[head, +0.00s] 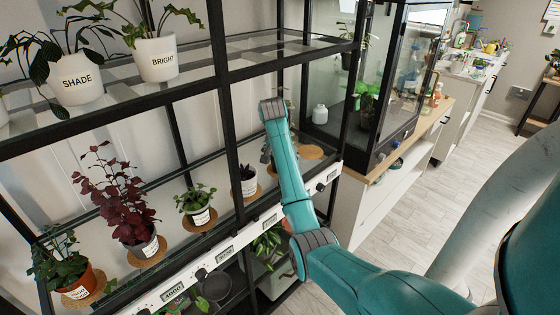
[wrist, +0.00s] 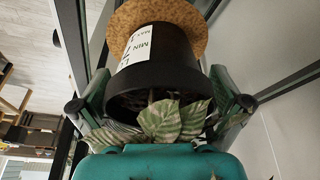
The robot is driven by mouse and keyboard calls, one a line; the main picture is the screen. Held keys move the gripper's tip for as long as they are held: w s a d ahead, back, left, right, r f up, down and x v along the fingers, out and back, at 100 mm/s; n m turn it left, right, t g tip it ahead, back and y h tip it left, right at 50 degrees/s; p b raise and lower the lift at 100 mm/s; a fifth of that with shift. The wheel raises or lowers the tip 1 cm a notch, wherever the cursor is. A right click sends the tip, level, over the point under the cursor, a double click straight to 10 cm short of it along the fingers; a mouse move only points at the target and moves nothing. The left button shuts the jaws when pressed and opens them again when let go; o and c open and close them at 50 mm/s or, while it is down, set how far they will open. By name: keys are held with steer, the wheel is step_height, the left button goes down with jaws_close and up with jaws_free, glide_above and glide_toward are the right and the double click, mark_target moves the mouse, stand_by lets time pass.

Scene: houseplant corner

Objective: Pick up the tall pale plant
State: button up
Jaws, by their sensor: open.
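In the wrist view a dark pot (wrist: 165,75) with a white label stands on a round cork mat (wrist: 135,15). Pale green leaves with darker stripes (wrist: 175,120) grow from it toward the camera. My gripper (wrist: 160,88) is open, with one finger on each side of the pot; I cannot tell whether either touches it. In the head view, my arm covers the gripper and most of this plant; a few greyish leaves (head: 266,154) show just left of the arm.
Black rack posts (head: 228,110) and the upper glass shelf crowd the arm. A cork mat (head: 312,152) lies to its right.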

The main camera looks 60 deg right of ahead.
steer(key=c, duration=1.1)
steer(key=shift+r, duration=0.1)
